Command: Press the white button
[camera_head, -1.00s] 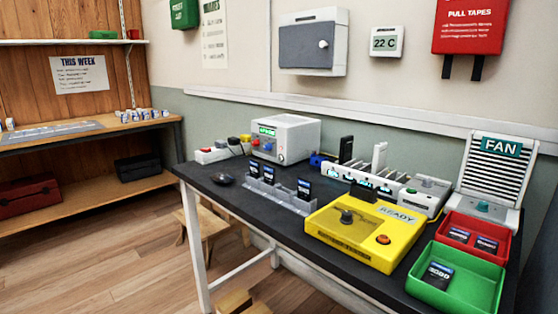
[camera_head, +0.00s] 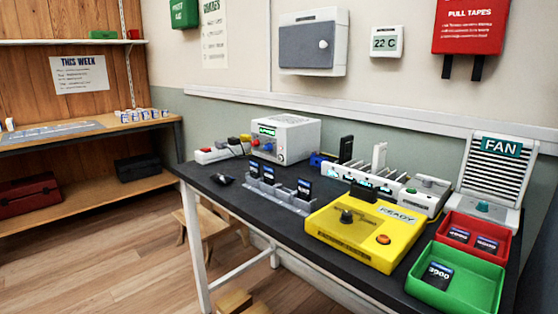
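Neither of my grippers is in view. A yellow device (camera_head: 345,240) labelled READY sits on the dark workbench (camera_head: 240,196), with a black knob (camera_head: 347,216) and an orange button (camera_head: 383,239) on top. A white instrument (camera_head: 297,139) with a green display and red and blue knobs stands at the back left.
A red tray (camera_head: 462,252) and a green tray (camera_head: 430,294) hold dark labelled modules at the right. A fan (camera_head: 497,165) stands behind them. A grey rack (camera_head: 283,200) holds several modules. A black object (camera_head: 223,180) lies at the bench's left. Wooden stools (camera_head: 213,226) stand under it.

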